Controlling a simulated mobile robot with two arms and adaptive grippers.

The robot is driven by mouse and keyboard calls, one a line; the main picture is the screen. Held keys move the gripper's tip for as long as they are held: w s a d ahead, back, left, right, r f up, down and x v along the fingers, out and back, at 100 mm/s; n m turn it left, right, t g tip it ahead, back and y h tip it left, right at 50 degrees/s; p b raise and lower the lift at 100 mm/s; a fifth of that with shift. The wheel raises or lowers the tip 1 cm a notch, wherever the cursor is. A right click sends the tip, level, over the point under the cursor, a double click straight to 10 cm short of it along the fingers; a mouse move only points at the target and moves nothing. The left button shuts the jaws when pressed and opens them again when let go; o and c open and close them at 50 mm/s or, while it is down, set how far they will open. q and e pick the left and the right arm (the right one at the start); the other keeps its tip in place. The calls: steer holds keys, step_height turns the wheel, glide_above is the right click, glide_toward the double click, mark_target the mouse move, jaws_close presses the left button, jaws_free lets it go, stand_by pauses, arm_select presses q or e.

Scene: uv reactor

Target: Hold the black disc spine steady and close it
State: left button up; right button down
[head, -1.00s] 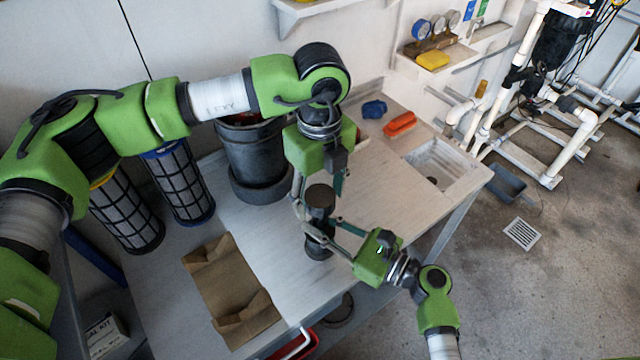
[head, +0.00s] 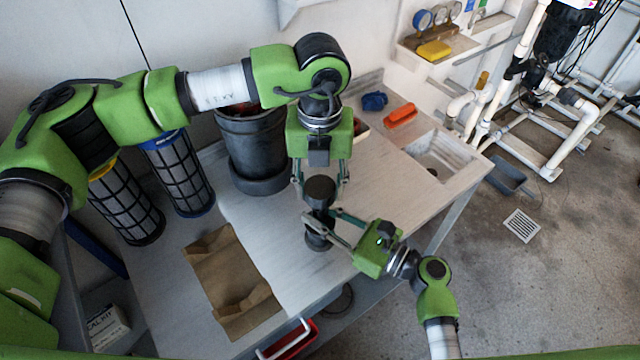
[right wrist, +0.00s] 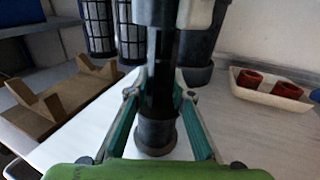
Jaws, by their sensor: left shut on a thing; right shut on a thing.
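The black disc spine (head: 318,240) stands upright near the front edge of the bench, with a wide round top (head: 319,189). My left gripper (head: 320,188) comes down from above with its fingers on both sides of the top, shut on it. My right gripper (head: 320,218) reaches in from the lower right and is shut on the spine's body below the top. In the right wrist view the dark shaft (right wrist: 161,85) runs between my right fingers to a round foot (right wrist: 155,137). The left gripper's fingers partly cover the top there.
A brown rack (head: 225,285) lies left on the bench (head: 275,240). A dark housing (head: 256,150) and two mesh cartridges (head: 180,175) stand behind. A pale tray with red rings (right wrist: 268,88) is at the back. A sink (head: 445,157) is at right.

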arm_select(q)
steer(key=m, duration=2.8)
steer(key=shift+f, duration=0.1)
steer(key=m, duration=0.5)
steer(key=o, duration=1.2)
